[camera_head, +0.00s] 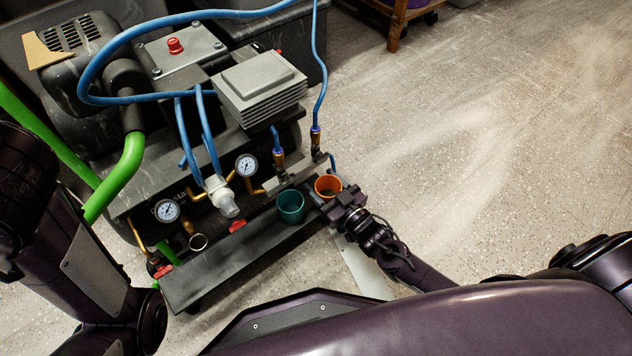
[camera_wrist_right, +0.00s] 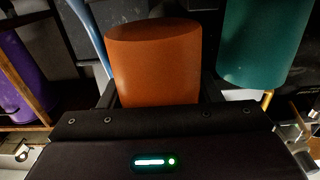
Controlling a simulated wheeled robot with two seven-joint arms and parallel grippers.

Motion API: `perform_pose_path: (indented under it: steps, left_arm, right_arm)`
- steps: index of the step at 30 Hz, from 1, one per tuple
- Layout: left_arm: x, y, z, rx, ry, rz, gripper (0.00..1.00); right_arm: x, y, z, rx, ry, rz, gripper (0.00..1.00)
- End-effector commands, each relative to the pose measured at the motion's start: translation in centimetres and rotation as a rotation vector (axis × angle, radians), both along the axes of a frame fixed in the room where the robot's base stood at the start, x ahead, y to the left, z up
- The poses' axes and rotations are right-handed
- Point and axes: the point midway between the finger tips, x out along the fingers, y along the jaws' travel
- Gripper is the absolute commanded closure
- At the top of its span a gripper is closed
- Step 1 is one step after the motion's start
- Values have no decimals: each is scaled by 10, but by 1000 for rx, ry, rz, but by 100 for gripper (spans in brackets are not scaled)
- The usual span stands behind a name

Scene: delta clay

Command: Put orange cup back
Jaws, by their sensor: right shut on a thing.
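The orange cup (camera_head: 328,186) is at the right end of a dark shelf on the front of the compressor in the head view. My right gripper (camera_head: 338,200) is shut on it from the near right side. In the right wrist view the orange cup (camera_wrist_right: 154,62) fills the space between the fingers. I cannot tell whether its base touches the shelf. A teal cup (camera_head: 291,206) stands on the shelf just left of it and also shows in the right wrist view (camera_wrist_right: 264,42). My left arm is at the left edge; its gripper is out of view.
The dark shelf (camera_head: 215,268) runs along the compressor's front. Gauges (camera_head: 246,165), a white filter (camera_head: 222,198) and blue hoses (camera_head: 205,140) are close behind the cups. A green pipe (camera_head: 112,180) is on the left. The floor (camera_head: 470,150) to the right is clear.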

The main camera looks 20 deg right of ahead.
Motion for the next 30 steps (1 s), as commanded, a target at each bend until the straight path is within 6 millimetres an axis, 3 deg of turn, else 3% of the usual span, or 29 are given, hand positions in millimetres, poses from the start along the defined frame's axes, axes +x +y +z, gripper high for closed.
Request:
perform_pose_path:
  steps: [1,5,8,21,22,23,24,30]
  left_arm:
    - [0,0,-11,0,0,0,69]
    - [0,0,-25,1,1,-1,69]
    - [0,0,-34,1,1,-1,69]
    - [0,0,-36,1,1,-1,69]
    - [0,0,-36,1,1,-1,69]
    - [0,0,-35,1,1,-1,69]
    - [0,0,-35,1,1,-1,69]
    - [0,0,-35,0,0,-1,69]
  right_arm:
    - [11,4,-4,2,-7,0,68]
    - [34,13,-5,2,-6,0,68]
    - [30,11,-16,0,-1,1,68]
    - [30,11,-19,1,-2,0,68]
    - [30,11,-19,0,-1,0,41]
    - [30,11,-18,0,-1,0,37]
    - [30,11,-18,1,-2,0,34]
    - [30,11,-18,1,-2,0,34]
